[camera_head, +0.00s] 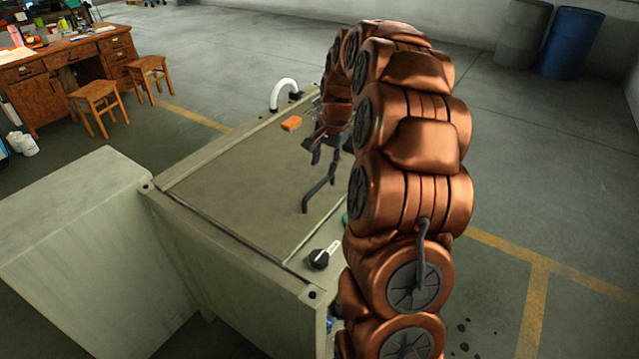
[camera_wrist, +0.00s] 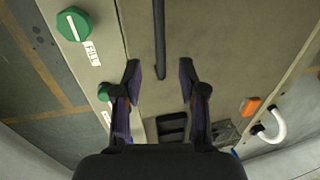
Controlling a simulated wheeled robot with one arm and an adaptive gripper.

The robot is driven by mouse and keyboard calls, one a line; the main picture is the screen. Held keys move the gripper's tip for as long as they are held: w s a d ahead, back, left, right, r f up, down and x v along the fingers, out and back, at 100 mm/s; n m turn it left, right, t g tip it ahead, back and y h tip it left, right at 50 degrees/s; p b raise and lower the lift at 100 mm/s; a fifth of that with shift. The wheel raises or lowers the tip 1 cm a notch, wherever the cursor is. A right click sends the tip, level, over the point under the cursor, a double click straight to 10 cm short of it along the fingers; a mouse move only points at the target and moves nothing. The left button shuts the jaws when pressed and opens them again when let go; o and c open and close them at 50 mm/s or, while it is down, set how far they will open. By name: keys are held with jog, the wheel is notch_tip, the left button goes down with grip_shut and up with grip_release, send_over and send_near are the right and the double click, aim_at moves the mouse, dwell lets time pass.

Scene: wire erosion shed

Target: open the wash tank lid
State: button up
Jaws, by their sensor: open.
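The wash tank (camera_head: 255,295) is a grey-beige box, and its flat lid (camera_head: 235,195) lies shut on top. A dark bent bar (camera_head: 318,192) stands over the lid's right side and looks like its handle. In the wrist view the dark bar (camera_wrist: 159,40) runs down between the lines of my two fingers, over the lid surface (camera_wrist: 205,30). My gripper (camera_head: 325,150) is above the lid, partly hidden by my arm. In the wrist view my gripper (camera_wrist: 160,82) is open, with a finger on each side of the bar's lower end. I cannot tell whether either finger touches it.
A green knob (camera_wrist: 73,23) labelled FILL and a second green knob (camera_wrist: 104,91) sit along the tank's edge. A black knob (camera_head: 320,258) is at the near corner. An orange block (camera_head: 291,123) and white curved pipe (camera_head: 285,94) are at the far edge. A grey cabinet (camera_head: 80,240) stands left.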

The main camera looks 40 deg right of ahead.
aim_at(319, 185)
jog(key=shift+w+a+f+p, duration=0.15)
jog(key=shift+f+p, duration=0.3)
jog(key=shift+f, duration=0.8)
jog(key=shift+w+f+p, duration=0.3)
jog(key=shift+f+p, duration=0.15)
jog(key=shift+f, duration=0.8)
jog(key=shift+w+a+f+p, duration=0.15)
jog(key=shift+f+p, duration=0.3)
jog(key=shift+f, duration=0.8)
grip_shut()
